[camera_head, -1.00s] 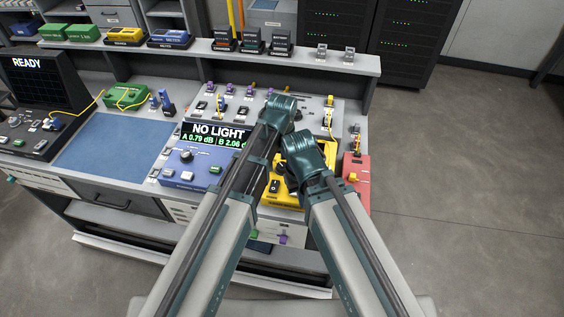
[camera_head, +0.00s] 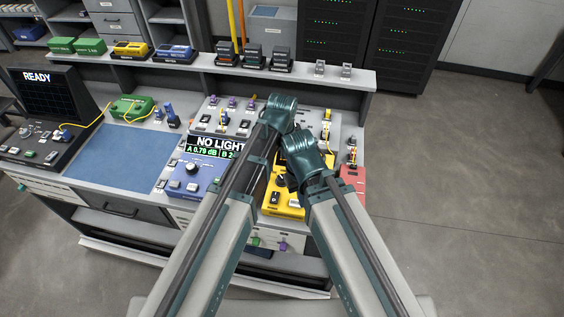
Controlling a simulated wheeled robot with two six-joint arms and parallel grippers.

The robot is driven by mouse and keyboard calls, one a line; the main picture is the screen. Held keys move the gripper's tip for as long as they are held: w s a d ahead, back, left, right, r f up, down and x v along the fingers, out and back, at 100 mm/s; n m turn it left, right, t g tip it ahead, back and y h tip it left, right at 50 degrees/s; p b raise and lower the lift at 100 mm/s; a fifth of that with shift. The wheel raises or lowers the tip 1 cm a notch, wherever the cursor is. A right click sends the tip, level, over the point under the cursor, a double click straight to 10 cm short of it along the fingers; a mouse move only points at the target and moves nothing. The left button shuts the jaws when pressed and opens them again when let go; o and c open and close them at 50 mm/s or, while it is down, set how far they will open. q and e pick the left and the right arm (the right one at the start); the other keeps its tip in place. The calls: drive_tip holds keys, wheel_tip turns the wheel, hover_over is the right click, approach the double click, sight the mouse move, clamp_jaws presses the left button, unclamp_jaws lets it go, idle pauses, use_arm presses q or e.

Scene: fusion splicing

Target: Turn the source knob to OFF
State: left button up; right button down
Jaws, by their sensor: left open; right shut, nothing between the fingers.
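The yellow source unit (camera_head: 283,206) stands on the bench, partly covered by my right gripper and arm. A black switch (camera_head: 274,198) shows on its front left. A dark round part, possibly the source knob (camera_head: 281,181), shows beside my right gripper; its setting cannot be read. My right gripper (camera_head: 300,147) is over the unit's upper part, shut and empty; I cannot tell whether it touches. My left gripper (camera_head: 283,106) is open above the panel behind the unit, its fingertips hard to make out.
A red box (camera_head: 353,178) stands close on the right. A blue mat (camera_head: 115,155) is clear. A shelf with small boxes runs along the back.

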use_arm(q)
wheel_tip(320, 180, up, 7)
drive_tip(key=p, duration=0.6)
drive_tip(key=s+a+m, duration=0.1)
drive_tip(key=s+a, duration=0.3)
drive_tip(key=a, duration=0.5)
drive_tip(key=s+a+m, duration=0.1)
drive_tip(key=s+a, duration=0.3)
drive_tip(key=a, duration=0.4)
drive_tip(key=s+d+f+m+y+b, duration=0.1)
drive_tip(key=s+d+m, duration=0.3)
drive_tip(key=d, duration=0.7)
drive_tip(key=shift+s+f+b, duration=0.5)
drive_tip(key=shift+s+b, duration=0.1)
drive_tip(key=shift+b, duration=0.05)
